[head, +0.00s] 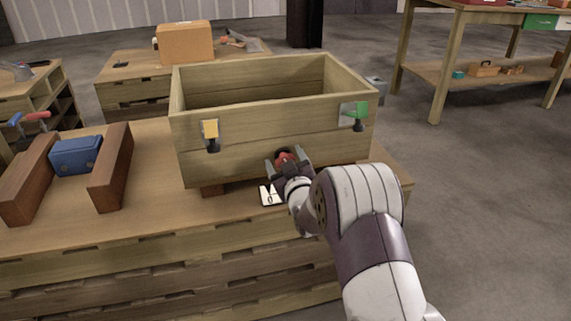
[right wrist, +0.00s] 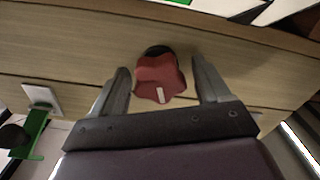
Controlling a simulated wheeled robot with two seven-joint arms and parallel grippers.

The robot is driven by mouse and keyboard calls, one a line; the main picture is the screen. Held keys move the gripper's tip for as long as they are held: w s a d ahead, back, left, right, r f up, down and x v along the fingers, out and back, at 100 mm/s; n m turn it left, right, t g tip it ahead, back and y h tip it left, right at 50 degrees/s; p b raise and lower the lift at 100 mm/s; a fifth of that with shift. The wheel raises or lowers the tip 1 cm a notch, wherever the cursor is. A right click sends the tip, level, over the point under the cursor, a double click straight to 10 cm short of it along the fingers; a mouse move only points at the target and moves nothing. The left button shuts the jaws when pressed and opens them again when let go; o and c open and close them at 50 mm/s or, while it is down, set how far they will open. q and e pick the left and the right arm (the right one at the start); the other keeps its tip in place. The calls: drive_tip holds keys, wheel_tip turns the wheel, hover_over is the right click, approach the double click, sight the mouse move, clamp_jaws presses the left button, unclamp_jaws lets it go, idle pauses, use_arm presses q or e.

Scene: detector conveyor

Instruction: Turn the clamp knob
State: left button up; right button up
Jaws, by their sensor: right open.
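The clamp knob is a red lobed knob (head: 286,159) with a dark base on the front wall of the wooden box (head: 200,170). In the right wrist view the red knob (right wrist: 161,79) shows a white mark pointing toward my gripper. My right gripper (head: 287,158) is open, with one finger on each side of the knob. In the right wrist view the fingers of my right gripper (right wrist: 160,75) stand apart from the knob, with gaps on both sides. My left gripper is not in view.
A yellow latch (head: 210,129) and a green latch (head: 359,111) sit on the box front. A white card with black markings (head: 267,194) lies below the knob. A blue block (head: 76,156) stands between two brown wooden blocks at left on the bench (head: 150,215).

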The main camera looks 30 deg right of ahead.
drive_tip(key=c, duration=0.9)
drive_tip(key=shift+m, duration=0.5)
drive_tip(key=shift+c, duration=0.2)
drive_tip(key=o, duration=0.9)
drive_tip(key=shift+o, duration=0.2)
drive_tip(key=shift+s, duration=0.1)
drive_tip(key=shift+s+r+p, duration=0.1)
drive_tip(key=shift+s+p, duration=0.25)
drive_tip(key=shift+p, duration=0.1)
drive_tip(key=p+v, duration=0.3)
drive_tip(key=v, duration=0.9)
drive_tip(key=shift+p, duration=0.4)
